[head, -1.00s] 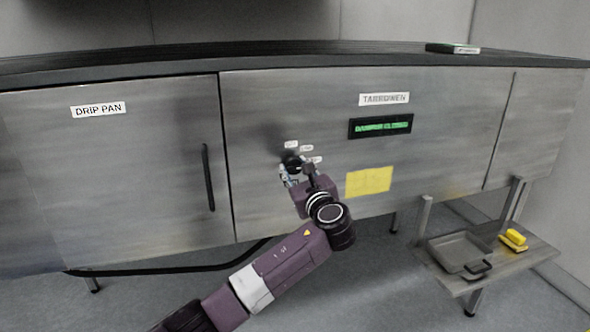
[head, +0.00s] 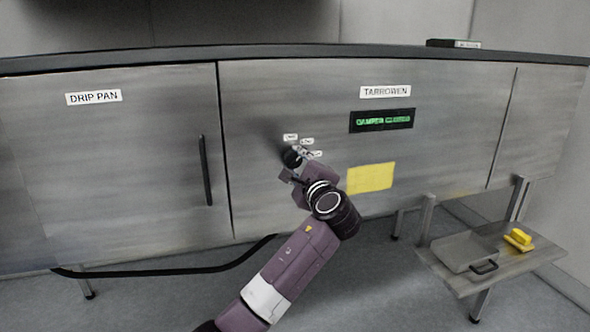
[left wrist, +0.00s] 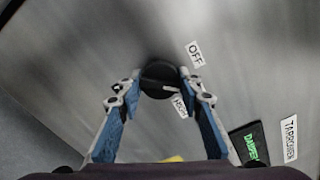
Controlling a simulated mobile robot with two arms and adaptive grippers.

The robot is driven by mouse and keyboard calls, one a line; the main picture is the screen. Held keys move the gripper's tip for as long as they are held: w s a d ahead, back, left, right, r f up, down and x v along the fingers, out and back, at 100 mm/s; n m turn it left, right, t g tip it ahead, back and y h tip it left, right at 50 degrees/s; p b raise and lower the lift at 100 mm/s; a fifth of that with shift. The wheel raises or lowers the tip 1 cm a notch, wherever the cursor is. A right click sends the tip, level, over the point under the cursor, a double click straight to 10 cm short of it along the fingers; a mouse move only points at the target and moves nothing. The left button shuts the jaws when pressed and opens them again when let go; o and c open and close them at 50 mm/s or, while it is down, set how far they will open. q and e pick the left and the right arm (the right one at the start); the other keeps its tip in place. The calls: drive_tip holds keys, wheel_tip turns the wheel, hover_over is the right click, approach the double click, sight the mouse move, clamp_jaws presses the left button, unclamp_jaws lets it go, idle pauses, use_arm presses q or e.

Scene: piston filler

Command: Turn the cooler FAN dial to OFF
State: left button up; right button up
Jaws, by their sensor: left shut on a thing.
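The black round FAN dial (head: 291,157) is on the grey metal front panel, with small white labels (head: 307,141) around its upper right. In the left wrist view the dial (left wrist: 156,78) sits between my two fingertips, and a light pointer mark shows on its lower right. The OFF label (left wrist: 195,54) is to its upper right; another label (left wrist: 180,106), seemingly HIGH, is by the lower right, near the mark. My left gripper (left wrist: 160,74) is shut on the dial; it also shows at the panel in the head view (head: 295,163). My right gripper is not in view.
A DRIP PAN door (head: 120,170) with a black handle is on the left. A green-lit display (head: 382,120), TARROWEN label (head: 385,91) and yellow note (head: 370,178) are right of the dial. A low shelf (head: 530,253) holds a grey pan (head: 465,252) and yellow object (head: 520,238).

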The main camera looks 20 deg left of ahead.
use_arm(q)
drive_tip(key=n+b, duration=0.2)
drive_tip(key=n, duration=0.1)
drive_tip(key=n+b, duration=0.1)
drive_tip(key=shift+f+n, duration=0.25)
drive_tip(key=shift+n, duration=0.05)
drive_tip(key=shift+r+n+b, duration=0.1)
drive_tip(key=shift+n+b, duration=1.1)
drive_tip(key=shift+n, duration=0.7)
drive_tip(key=o, duration=1.2)
drive_tip(key=shift+r, duration=0.1)
drive_tip(key=shift+c, duration=0.2)
drive_tip(key=shift+s+d, duration=0.1)
drive_tip(key=v, duration=1.1)
drive_tip(key=shift+s+d, duration=0.25)
drive_tip(key=shift+s, duration=0.05)
